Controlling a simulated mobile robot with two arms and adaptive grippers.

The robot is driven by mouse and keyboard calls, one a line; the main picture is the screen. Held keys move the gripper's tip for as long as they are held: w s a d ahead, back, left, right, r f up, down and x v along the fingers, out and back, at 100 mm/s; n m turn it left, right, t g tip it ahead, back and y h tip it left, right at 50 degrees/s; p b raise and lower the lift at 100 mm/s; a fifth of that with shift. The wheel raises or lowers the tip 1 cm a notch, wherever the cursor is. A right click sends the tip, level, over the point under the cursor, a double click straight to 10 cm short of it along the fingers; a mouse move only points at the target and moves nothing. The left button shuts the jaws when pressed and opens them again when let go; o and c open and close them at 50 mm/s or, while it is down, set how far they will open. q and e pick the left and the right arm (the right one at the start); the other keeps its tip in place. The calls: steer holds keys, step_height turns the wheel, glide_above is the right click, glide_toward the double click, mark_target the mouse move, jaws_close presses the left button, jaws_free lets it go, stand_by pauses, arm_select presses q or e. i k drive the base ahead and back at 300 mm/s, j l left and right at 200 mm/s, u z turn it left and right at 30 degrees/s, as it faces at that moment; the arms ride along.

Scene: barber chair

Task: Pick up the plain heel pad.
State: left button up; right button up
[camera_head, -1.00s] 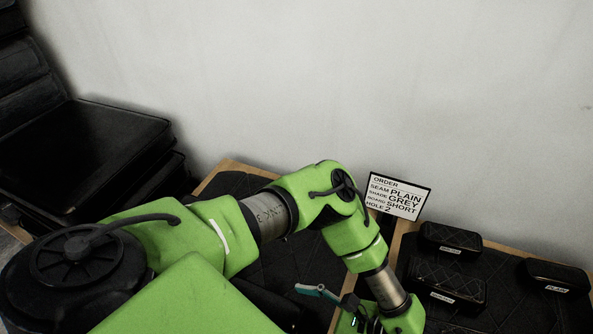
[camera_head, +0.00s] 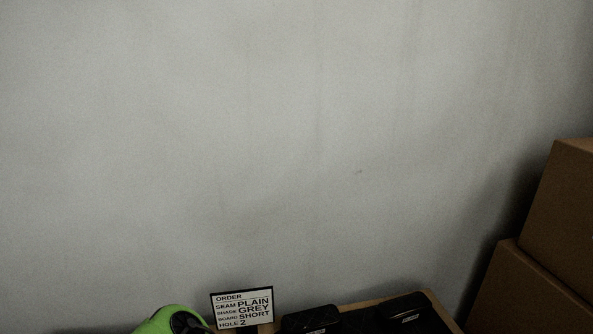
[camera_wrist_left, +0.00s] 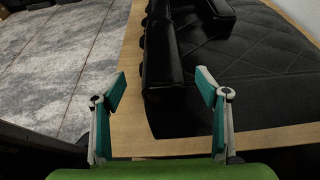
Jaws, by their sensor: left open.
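Two black heel pads show at the bottom of the head view: a left one (camera_head: 310,320) and a right one (camera_head: 405,312). Their labels are too small to read now; a second ago the right one's label appeared to read PLAIN. In the left wrist view my left gripper (camera_wrist_left: 161,90) is open, with teal fingertips apart. A black pad-like block (camera_wrist_left: 172,85) lies between and beyond the fingers, along the tray edge; its label is hidden, so I cannot tell which pad it is. I see no contact. My right gripper is out of view.
The order card (camera_head: 241,308) reads PLAIN, GREY, SHORT, hole 2. A wooden rim (camera_wrist_left: 127,75) borders the dark quilted surface (camera_wrist_left: 265,60). Grey patterned floor (camera_wrist_left: 50,60) lies left of it. Cardboard boxes (camera_head: 530,290) stand at the right by the bare wall.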

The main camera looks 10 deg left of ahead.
mark_target(390, 313)
steer(key=k+l, duration=0.8)
